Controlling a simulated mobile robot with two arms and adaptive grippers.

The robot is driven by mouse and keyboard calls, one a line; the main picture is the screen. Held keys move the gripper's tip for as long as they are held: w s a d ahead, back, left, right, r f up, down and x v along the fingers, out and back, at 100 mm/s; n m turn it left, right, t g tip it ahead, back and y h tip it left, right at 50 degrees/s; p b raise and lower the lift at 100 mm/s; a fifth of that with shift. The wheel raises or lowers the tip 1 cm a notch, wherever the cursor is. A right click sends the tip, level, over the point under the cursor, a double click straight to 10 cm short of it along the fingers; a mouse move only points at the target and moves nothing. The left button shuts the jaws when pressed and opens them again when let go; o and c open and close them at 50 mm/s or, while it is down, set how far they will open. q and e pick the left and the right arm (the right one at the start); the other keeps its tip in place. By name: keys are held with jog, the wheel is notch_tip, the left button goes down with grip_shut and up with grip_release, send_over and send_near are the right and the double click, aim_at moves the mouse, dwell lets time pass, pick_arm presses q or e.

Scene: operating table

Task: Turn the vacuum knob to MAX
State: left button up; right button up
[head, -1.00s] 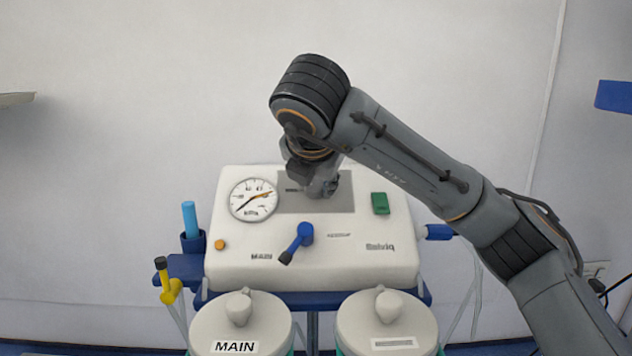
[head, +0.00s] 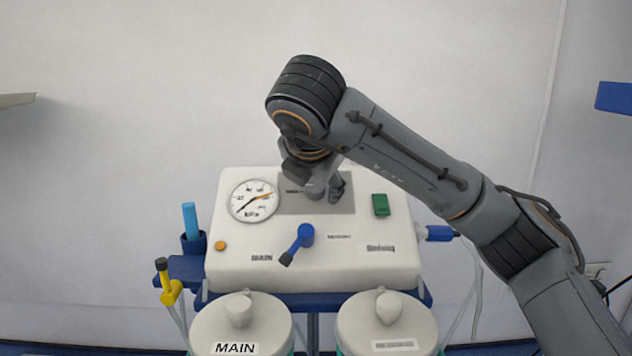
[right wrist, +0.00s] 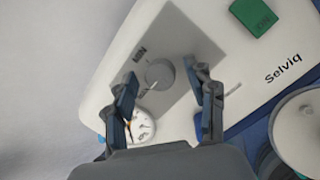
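The vacuum knob (right wrist: 160,73) is a round grey dial on the grey panel (right wrist: 182,40) of the white suction unit (head: 235,272). My right gripper (right wrist: 168,82) is open, one finger on each side of the knob in the right wrist view, with gaps on both sides. I cannot tell how far above the panel the fingertips are. In the head view my right gripper (head: 326,188) is over the grey panel and largely hides the knob. My left gripper is not in view.
A round gauge (head: 254,201) sits left of the panel and a green switch (head: 380,204) right of it. A blue lever (head: 305,236) is in front. Two lidded canisters (head: 240,318) (head: 388,318) stand below. A yellow-and-black valve (head: 168,283) is at the left.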

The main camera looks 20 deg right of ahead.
jog(key=shift+r, duration=0.1)
jog(key=v, duration=1.1)
jog(key=shift+s+r, duration=0.2)
jog(key=shift+s, duration=0.15)
jog(key=shift+a, duration=0.15)
